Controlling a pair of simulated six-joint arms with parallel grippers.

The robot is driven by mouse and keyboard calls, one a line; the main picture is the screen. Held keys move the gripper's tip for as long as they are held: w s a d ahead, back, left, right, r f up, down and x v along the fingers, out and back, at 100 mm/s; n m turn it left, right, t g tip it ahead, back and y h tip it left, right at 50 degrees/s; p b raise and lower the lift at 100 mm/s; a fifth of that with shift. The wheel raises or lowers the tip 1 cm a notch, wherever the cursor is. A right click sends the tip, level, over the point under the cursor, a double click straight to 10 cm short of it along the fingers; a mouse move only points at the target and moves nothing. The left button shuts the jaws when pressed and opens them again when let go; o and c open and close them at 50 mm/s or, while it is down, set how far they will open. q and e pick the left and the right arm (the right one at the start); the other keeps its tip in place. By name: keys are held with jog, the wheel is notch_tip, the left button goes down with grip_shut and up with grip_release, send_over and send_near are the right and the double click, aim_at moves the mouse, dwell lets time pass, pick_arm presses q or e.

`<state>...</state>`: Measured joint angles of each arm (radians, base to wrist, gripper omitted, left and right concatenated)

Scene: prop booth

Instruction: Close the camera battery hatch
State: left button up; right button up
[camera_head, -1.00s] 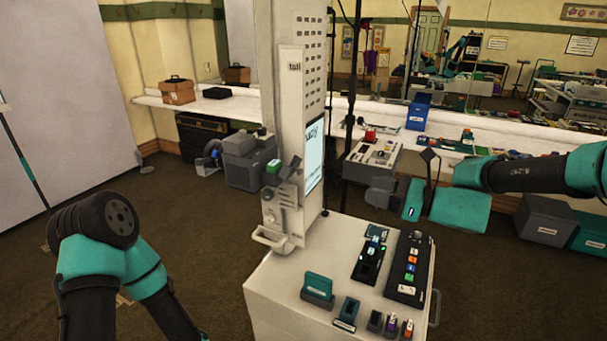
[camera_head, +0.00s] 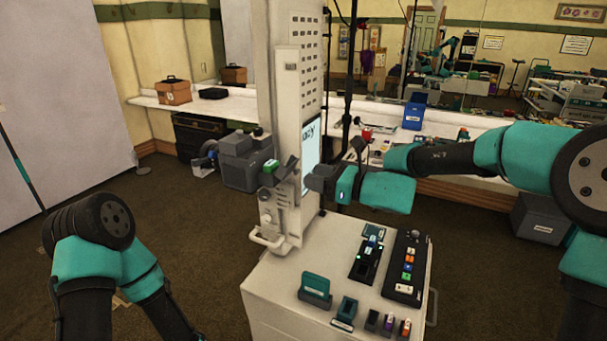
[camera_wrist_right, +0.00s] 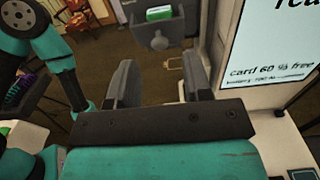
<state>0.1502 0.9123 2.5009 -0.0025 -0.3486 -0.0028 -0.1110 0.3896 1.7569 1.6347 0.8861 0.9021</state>
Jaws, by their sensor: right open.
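A tall white booth column (camera_head: 291,75) stands in the middle of the head view. On its near side is a grey fitting with a green block (camera_head: 272,167), likely the battery, and a dark tilted flap (camera_head: 288,169) beside it, likely the hatch. The right wrist view shows a grey box-like part with a green top (camera_wrist_right: 160,13) and a round knob, beyond my fingers. My right gripper (camera_wrist_right: 158,72) is open and empty; in the head view it (camera_head: 312,178) is just right of the column, apart from the flap as far as I can tell. My left gripper is out of view.
The lit screen (camera_head: 311,142) on the column is close to my right gripper. A white cabinet top (camera_head: 270,282) below carries battery holders and a button panel (camera_head: 408,268). A metal handle (camera_head: 266,239) juts out low on the column.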

aim_at(291, 170)
jog(key=x, duration=0.3)
jog(key=shift+w+a, duration=0.15)
jog(key=shift+a, duration=0.2)
jog(key=shift+c, duration=0.4)
grip_shut()
